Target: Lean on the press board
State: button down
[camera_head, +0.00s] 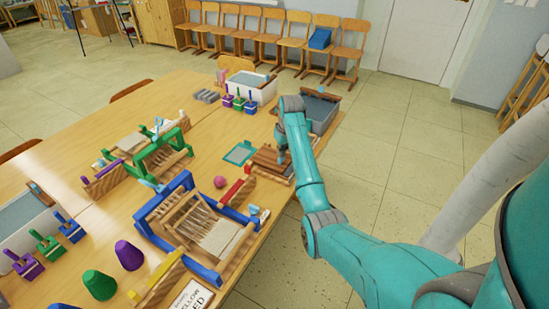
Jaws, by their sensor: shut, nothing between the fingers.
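A brown wooden board (265,156), which looks like the press board, lies near the table's right edge on a lighter wooden base (288,179). My teal arm reaches in from the lower right. My gripper (281,160) points down at the board's right part, with its fingers shut and empty. The tips appear at or just above the board's surface; I cannot tell whether they touch it. My wrist and fingers hide part of the board's right end.
A blue loom (203,275), a green loom (137,172), a pink ball (220,182) and a teal frame (239,153) are on the table (70,145). A grey-filled tub (318,109) stands behind my wrist.

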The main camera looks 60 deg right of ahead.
jog(key=shift+s+a+f, duration=0.1)
jog(key=shift+f, duration=0.1)
jog(key=shift+w+d+v, duration=0.1)
jog(key=shift+w+v, duration=0.15)
jog(key=shift+v, duration=0.95)
jog(key=shift+w+d+v, duration=0.1)
jog(key=shift+w+v, duration=0.1)
jog(key=shift+v, duration=1)
jog(key=shift+w+d+v, duration=0.1)
jog(key=shift+w+v, duration=0.15)
jog(key=shift+v, duration=0.9)
jog(key=shift+d+r, duration=0.1)
jog(key=shift+r, duration=0.05)
